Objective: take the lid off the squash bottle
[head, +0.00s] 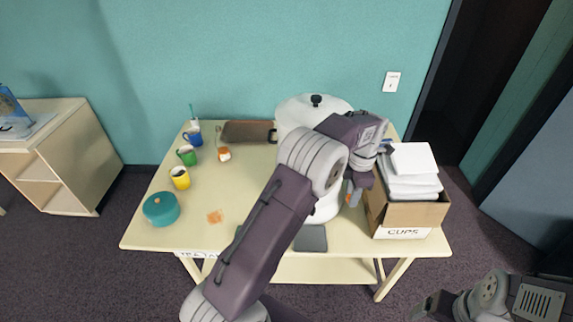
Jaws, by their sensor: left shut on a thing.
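A clear bottle with orange low on it (224,153) stands on the table at the back left; I cannot tell if it is the squash bottle or if it has a lid. My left gripper (354,190) is over the right part of the table, beside the white urn. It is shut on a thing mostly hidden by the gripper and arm. A small orange patch (348,198) shows at its fingers; I cannot tell whether it is a bottle, a lid or part of the urn. My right gripper (430,305) is low at the bottom right, off the table, its jaws unclear.
The white urn (296,112) with a black knob stands behind my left arm. A cardboard cups box (420,214) holds white stacks at the right. The front left is mostly clear.

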